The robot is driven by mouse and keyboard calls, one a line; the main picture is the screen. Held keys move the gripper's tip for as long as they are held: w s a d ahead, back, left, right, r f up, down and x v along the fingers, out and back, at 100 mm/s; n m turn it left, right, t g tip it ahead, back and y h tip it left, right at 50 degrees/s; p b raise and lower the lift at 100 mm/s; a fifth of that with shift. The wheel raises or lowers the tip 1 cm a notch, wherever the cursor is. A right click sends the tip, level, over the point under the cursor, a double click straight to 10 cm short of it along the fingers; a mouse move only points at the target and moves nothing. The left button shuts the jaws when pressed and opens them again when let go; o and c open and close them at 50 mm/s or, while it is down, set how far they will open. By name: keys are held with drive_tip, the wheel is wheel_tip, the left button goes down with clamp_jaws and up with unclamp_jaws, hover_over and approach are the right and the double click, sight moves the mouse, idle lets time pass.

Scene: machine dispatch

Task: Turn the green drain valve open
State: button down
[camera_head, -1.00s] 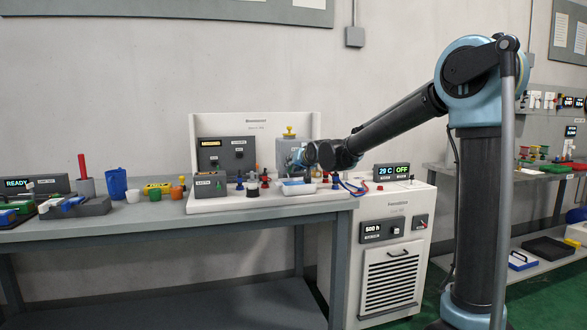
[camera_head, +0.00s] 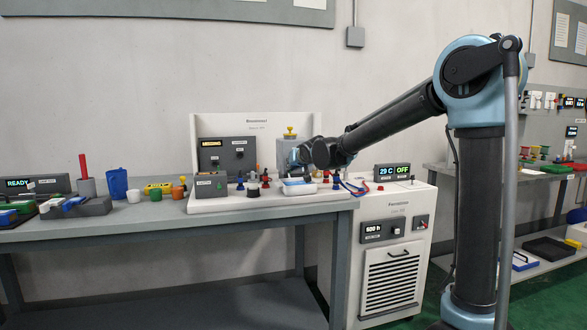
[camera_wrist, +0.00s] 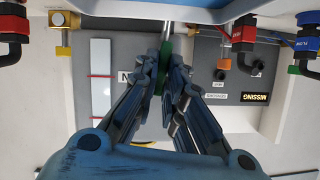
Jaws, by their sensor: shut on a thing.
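The green drain valve (camera_wrist: 165,51) shows in the wrist view as a narrow green piece below a metal pipe, between my two fingers. My gripper (camera_wrist: 165,62) is shut on it, with a finger on either side; the fingers cover part of the valve. In the head view my wrist (camera_head: 322,152) is in front of the machine at the back of the bench, and the valve cannot be made out there. The valve's exact angle is hard to tell.
Red-handled fittings (camera_wrist: 242,32) and a blue-collared one (camera_wrist: 308,45) hang close on the right in the wrist view. A brass padlock-like piece (camera_wrist: 62,40) is at left. In the head view a white tray (camera_head: 298,188) and several small parts stand on the bench.

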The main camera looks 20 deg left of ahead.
drive_tip(key=shift+s+a+n+h, duration=0.15)
drive_tip(key=shift+n+h, duration=0.25)
drive_tip(key=shift+n, duration=0.2)
drive_tip(key=c, duration=1.7)
unclamp_jaws()
drive_tip(key=shift+v, duration=5.95)
drive_tip(key=shift+f, duration=0.2)
